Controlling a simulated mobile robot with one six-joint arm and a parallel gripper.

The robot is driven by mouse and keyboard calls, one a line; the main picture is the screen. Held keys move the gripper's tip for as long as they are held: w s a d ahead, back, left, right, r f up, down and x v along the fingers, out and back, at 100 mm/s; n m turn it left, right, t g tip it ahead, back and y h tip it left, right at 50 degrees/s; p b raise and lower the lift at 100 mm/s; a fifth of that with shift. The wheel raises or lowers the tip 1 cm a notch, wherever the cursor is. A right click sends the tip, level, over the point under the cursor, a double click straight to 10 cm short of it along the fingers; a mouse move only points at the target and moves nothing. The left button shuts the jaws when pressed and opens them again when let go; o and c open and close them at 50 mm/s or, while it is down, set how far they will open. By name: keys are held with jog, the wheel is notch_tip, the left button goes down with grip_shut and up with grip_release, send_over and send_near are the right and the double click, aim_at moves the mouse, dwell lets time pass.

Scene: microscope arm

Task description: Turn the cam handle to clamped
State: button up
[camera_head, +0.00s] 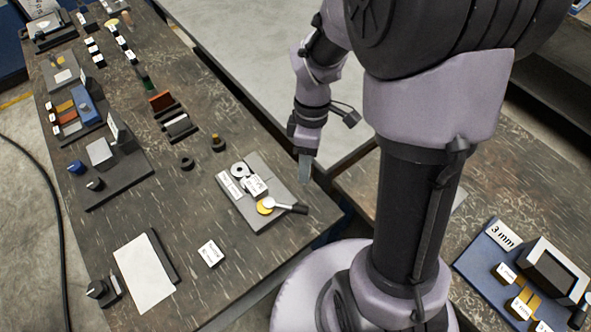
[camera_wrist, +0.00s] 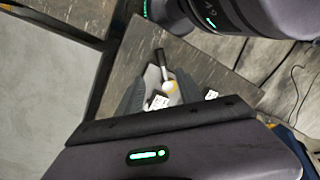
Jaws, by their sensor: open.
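The cam handle (camera_head: 293,208) is a black lever on a pale round hub, pointing right over the edge of a grey fixture plate (camera_head: 238,205). White labels on the plate are too small to read. My gripper (camera_head: 304,170) points down above the table, beyond the handle and apart from it. In the wrist view the cam handle (camera_wrist: 161,58) and its hub lie between the two spread fingers of my gripper (camera_wrist: 167,84), some way below them. The gripper is open and empty.
A loose white label block (camera_head: 210,253) and a white sheet (camera_head: 144,272) lie on the dark table. A blue tray (camera_head: 480,262) marked 3 mm is on the right table. A gap separates the tables.

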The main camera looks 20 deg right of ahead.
aim_at(302, 208)
jog(key=s+f+b, duration=0.1)
jog(key=f+b, duration=0.1)
jog(key=f, duration=0.3)
jog(key=s+a+f+b, duration=0.1)
jog(key=f+b, duration=0.1)
jog(key=f, duration=0.3)
jog(key=f+b, duration=0.2)
jog(key=f, duration=0.4)
jog(key=shift+s+a+f, duration=0.1)
jog(key=shift+s+a, duration=0.25)
jog(key=shift+s, duration=0.05)
grip_shut()
